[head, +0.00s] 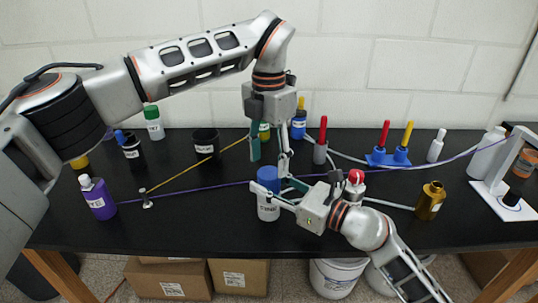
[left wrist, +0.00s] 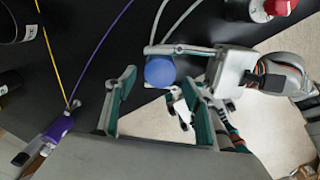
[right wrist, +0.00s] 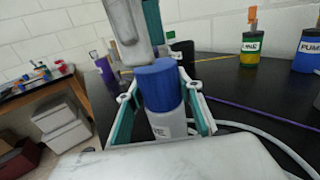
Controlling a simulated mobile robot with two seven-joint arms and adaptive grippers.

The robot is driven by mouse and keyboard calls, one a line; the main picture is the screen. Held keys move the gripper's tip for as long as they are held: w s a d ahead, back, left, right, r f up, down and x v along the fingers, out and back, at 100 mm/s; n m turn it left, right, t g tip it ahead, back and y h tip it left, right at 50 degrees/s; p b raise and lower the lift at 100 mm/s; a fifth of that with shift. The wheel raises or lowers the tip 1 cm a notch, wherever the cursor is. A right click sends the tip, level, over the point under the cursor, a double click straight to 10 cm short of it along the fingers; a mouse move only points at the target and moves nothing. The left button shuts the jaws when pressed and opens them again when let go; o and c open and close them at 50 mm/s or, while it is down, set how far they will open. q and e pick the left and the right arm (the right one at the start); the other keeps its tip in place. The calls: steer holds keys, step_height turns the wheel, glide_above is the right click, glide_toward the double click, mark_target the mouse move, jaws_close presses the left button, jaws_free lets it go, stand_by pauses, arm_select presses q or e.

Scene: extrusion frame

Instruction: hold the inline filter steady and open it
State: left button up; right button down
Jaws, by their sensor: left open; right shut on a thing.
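The inline filter is a white cylinder (head: 268,208) with a blue cap (head: 268,178), upright near the front edge of the black table. My right gripper (head: 271,197) is shut around its white body from the right. In the right wrist view its fingers lie on both sides of the body (right wrist: 168,123), below the blue cap (right wrist: 160,86). My left gripper (head: 270,158) points down, open and empty, just above the cap. In the left wrist view the cap (left wrist: 159,71) appears beyond and between the left gripper's spread fingertips (left wrist: 160,84).
A purple cord (head: 213,188) and a yellow cord (head: 198,165) cross the table behind and left of the filter. A purple bottle (head: 98,199) stands left, a brown-gold bottle (head: 430,201) right. A red-topped item (head: 355,177) is close behind my right gripper. Several bottles line the back.

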mark_target(268, 172)
arm_select(q)
step_height(268, 172, down, 7)
steer(key=shift+r, duration=0.1)
stand_by(0.3)
steer(key=c, duration=1.1)
steer(key=shift+n, duration=1.7)
steer(key=shift+c, duration=0.2)
steer(key=o, duration=1.2)
